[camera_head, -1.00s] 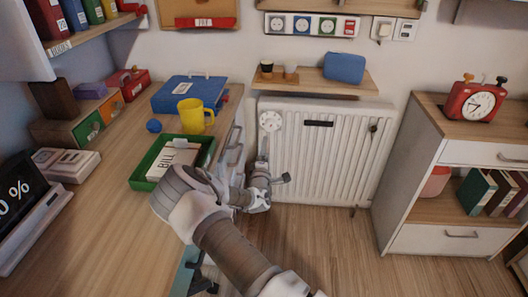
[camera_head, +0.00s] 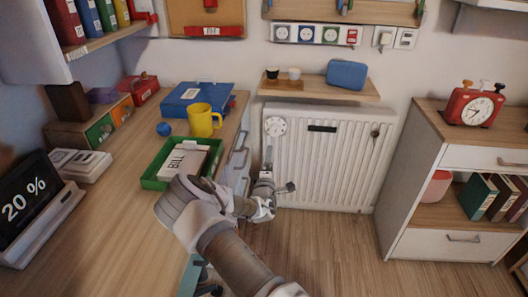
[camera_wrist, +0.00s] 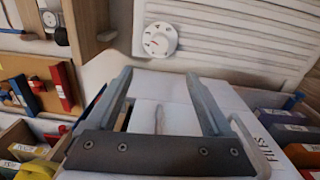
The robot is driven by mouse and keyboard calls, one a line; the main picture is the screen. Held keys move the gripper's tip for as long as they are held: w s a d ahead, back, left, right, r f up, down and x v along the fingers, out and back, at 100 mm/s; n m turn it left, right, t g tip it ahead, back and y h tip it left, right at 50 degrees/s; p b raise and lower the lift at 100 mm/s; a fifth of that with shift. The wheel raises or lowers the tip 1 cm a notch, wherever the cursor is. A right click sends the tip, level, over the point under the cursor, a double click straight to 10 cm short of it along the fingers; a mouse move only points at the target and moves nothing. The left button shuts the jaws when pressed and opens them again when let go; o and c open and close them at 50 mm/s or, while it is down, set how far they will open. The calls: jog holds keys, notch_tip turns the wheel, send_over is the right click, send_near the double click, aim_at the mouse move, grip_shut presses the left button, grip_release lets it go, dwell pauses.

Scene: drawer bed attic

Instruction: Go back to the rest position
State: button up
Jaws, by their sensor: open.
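My gripper (camera_head: 279,178) is at the end of my bent arm, past the right edge of the desk (camera_head: 115,225) and in front of the white radiator (camera_head: 330,165). In the wrist view my gripper (camera_wrist: 157,76) shows two grey fingers spread apart, with nothing held between them. The radiator's round white dial (camera_wrist: 160,40) is beyond the fingertips. My forearm crosses in front of the desk's right edge and hides part of it.
A shelf (camera_head: 325,89) is above the radiator. A cabinet (camera_head: 445,160) stands at right. Floor (camera_head: 335,250) is clear between.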

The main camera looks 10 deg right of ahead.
jog(key=s+a+r+m+g+y, duration=0.3)
jog(key=s+r+m+g+y, duration=0.3)
jog(key=s+r+m+g, duration=0.9)
jog(key=s+a+r+t, duration=0.1)
jog(key=s+r, duration=0.3)
jog(key=s, duration=0.7)
jog(key=s+r+t, duration=0.1)
jog(key=s+r, duration=0.3)
jog(key=s, duration=0.6)
jog(key=s+a+r+t, duration=0.1)
jog(key=s+r, duration=0.2)
jog(key=s, duration=0.8)
notch_tip(320, 180, up, 29)
jog(key=p, duration=2.8)
jog(key=shift+w+d+p, duration=0.15)
jog(key=shift+w+p, duration=0.15)
jog(key=shift+w, duration=0.15)
jog(key=shift+d+f, duration=0.1)
jog(key=shift+f, duration=0.05)
